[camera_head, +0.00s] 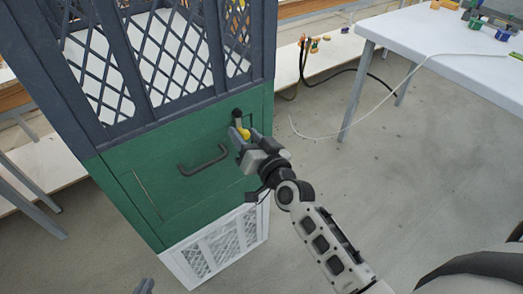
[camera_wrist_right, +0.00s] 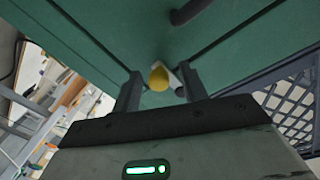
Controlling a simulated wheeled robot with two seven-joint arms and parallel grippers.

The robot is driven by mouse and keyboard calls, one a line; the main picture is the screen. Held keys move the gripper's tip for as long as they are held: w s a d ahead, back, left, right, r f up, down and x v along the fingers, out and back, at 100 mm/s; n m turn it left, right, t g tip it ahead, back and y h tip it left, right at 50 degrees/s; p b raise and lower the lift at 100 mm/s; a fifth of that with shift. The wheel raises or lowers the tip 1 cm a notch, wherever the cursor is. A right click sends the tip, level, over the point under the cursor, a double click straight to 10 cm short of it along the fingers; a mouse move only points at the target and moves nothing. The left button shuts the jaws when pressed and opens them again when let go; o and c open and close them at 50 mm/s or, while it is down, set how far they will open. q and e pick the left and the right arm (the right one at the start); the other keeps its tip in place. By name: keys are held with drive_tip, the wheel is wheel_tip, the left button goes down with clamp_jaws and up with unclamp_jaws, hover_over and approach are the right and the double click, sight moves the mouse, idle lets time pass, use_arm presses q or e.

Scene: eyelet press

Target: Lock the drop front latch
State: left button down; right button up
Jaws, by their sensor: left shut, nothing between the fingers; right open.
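The green drop front (camera_head: 160,175) is the middle band of a stacked crate, with a dark handle (camera_head: 203,161) on it. The latch, with a yellow knob (camera_head: 244,132) and a dark part (camera_head: 237,114) above it, sits at the panel's upper right. My right gripper (camera_head: 242,139) is open at the latch. In the right wrist view the yellow knob (camera_wrist_right: 159,78) lies between the two spread fingers; whether either finger touches it, I cannot tell. My left gripper (camera_head: 145,287) shows only its tip at the bottom edge, shut and empty, away from the crate front.
A dark lattice crate (camera_head: 150,60) is above the green one and a white lattice crate (camera_head: 222,250) below. A white table (camera_head: 440,45) stands at the upper right, with a pale cable hanging from it.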

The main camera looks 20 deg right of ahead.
drive_tip(key=s+d, duration=0.2)
drive_tip(key=s, duration=1.3)
drive_tip(key=shift+d+r+b, duration=0.15)
drive_tip(key=shift+d+b, duration=0.15)
drive_tip(key=shift+b, duration=0.05)
drive_tip(key=s+a+f+n+g, duration=0.4)
drive_tip(key=s+f+n+g, duration=0.1)
drive_tip(key=f, duration=0.5)
drive_tip(key=shift+s+f+n+g+y, duration=0.3)
drive_tip(key=shift+s+f+n+g, duration=0.1)
drive_tip(key=shift+s+g, duration=0.55)
drive_tip(key=shift+a, duration=0.1)
